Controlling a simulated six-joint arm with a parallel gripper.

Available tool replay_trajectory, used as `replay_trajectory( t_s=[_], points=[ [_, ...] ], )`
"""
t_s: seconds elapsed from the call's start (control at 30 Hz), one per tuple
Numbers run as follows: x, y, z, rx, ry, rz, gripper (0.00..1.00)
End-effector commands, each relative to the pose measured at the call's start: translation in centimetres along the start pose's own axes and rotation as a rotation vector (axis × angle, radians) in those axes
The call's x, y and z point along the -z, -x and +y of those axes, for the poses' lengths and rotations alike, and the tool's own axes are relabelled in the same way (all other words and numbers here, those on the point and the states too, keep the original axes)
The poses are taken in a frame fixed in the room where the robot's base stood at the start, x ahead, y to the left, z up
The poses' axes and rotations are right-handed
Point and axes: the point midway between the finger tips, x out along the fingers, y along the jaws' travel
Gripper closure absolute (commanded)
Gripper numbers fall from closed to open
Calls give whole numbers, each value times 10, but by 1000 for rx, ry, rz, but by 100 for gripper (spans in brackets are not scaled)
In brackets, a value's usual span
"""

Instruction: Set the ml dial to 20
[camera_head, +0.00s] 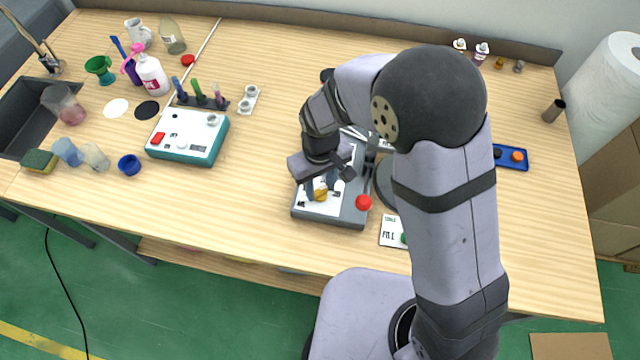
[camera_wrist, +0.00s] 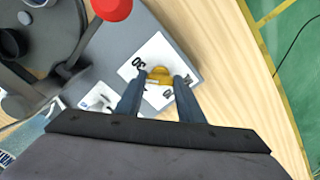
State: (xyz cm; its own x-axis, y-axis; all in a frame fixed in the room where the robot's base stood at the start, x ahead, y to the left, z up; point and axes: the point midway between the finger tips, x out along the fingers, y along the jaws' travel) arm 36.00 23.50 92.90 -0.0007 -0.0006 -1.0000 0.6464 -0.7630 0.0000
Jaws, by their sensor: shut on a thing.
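The ml dial is a yellow knob (camera_head: 320,194) on the white face of a grey machine (camera_head: 330,221) at the middle of the table's front. In the wrist view the yellow dial (camera_wrist: 159,76) sits between my fingertips, its pointer part towards the white panel (camera_wrist: 153,50). My gripper (camera_wrist: 158,82) is shut on the dial from above. In the head view my gripper (camera_head: 321,188) covers part of the panel.
A red ball-shaped knob (camera_head: 363,202) stands at the machine's right front corner, close to my gripper. A card (camera_head: 393,232) lies right of the machine. A teal-sided box (camera_head: 187,150) stands to the left, with clear table between.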

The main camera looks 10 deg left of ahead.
Motion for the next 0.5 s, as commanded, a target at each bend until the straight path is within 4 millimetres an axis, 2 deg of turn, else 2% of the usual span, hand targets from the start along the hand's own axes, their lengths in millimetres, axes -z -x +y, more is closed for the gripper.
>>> replay_trajectory(
  t_s=[0.5],
  points=[
    [1, 2, 0, -1, 473, 3, 88]
  ],
)
